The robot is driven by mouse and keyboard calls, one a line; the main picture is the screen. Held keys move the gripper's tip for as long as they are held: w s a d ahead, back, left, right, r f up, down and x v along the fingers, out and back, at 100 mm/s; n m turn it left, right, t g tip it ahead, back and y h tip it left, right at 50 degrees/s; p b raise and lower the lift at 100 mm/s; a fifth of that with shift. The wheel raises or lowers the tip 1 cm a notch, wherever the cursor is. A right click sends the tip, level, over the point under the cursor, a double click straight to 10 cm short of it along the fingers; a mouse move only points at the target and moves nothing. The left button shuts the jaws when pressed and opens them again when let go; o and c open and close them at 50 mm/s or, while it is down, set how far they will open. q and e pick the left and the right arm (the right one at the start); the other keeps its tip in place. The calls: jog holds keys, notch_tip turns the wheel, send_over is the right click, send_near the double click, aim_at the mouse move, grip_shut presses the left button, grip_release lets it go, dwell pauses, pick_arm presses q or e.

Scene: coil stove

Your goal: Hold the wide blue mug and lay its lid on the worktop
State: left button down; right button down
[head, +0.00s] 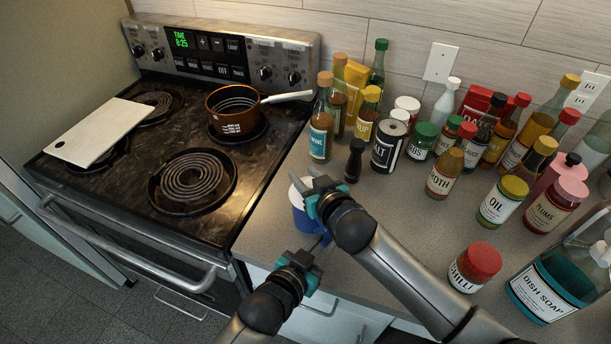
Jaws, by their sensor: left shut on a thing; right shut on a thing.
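The wide blue mug (299,219) is at the front edge of the worktop, right of the stove, and looks upright. My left gripper (318,246) comes from below and is shut on the mug's near side; its exact grip is partly hidden. A pale lid (296,192) shows at the top of the mug. My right gripper (309,184) is over the mug's top, shut on the lid. The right gripper and wrist hide much of both, so I cannot tell whether the lid touches the rim.
The worktop (400,225) is clear right of the mug, beyond my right arm. A dark bottle (354,160) and salt can (387,147) stand behind, with many bottles further right. A chilli jar (474,268) stands near the front. The stove (240,200) holds an orange pot (235,113).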

jog(key=shift+r, duration=0.15)
jog(key=shift+r, duration=0.9)
jog(key=shift+r, duration=2)
pick_arm(q)
jog(key=c, duration=0.6)
grip_release()
jog(key=shift+s, duration=0.1)
jog(key=p+v, duration=0.1)
jog(key=v, duration=1.1)
jog(key=shift+a, duration=0.1)
pick_arm(e)
jog(key=shift+r, duration=0.7)
